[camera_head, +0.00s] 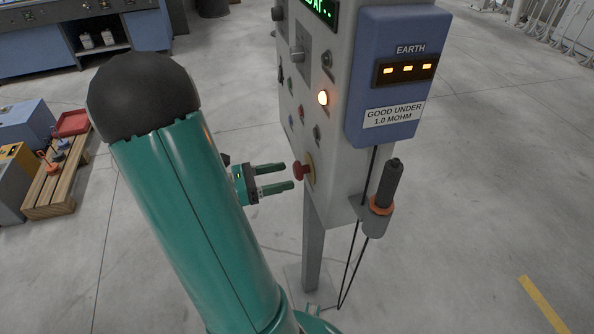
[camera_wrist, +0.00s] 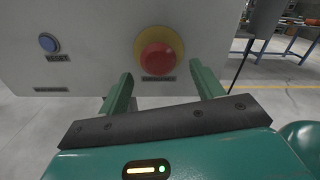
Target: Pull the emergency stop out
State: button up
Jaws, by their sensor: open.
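The emergency stop is a red mushroom button (camera_head: 300,171) on a yellow round plate, low on the side face of the grey control panel (camera_head: 335,180). In the wrist view the red button (camera_wrist: 158,59) sits a little above and between my two green fingers. My gripper (camera_head: 284,177) is open and empty, with its fingertips pointing at the button and just short of it in the head view. I cannot tell the exact gap. In the wrist view my gripper (camera_wrist: 165,85) has one finger on each side below the button.
A blue reset button (camera_wrist: 49,43) is left of the stop. Other knobs and a lit lamp (camera_head: 322,98) are higher on the panel. A blue earth box (camera_head: 392,80) and a holstered black probe (camera_head: 388,185) with hanging cables are to the right. Wooden pallet (camera_head: 58,185) stands left.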

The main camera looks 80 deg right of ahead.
aim_at(294, 173)
jog(key=x, duration=0.5)
jog(key=shift+d, duration=0.1)
jog(key=shift+c, duration=0.5)
jog(key=c, duration=1.3)
jog(key=shift+w+a, duration=0.3)
jog(key=shift+w, duration=0.25)
jog(key=o, duration=1.4)
jog(key=shift+w+a, duration=0.1)
jog(key=shift+w, duration=0.05)
jog(key=v, duration=1.3)
jog(key=shift+w+a, duration=0.2)
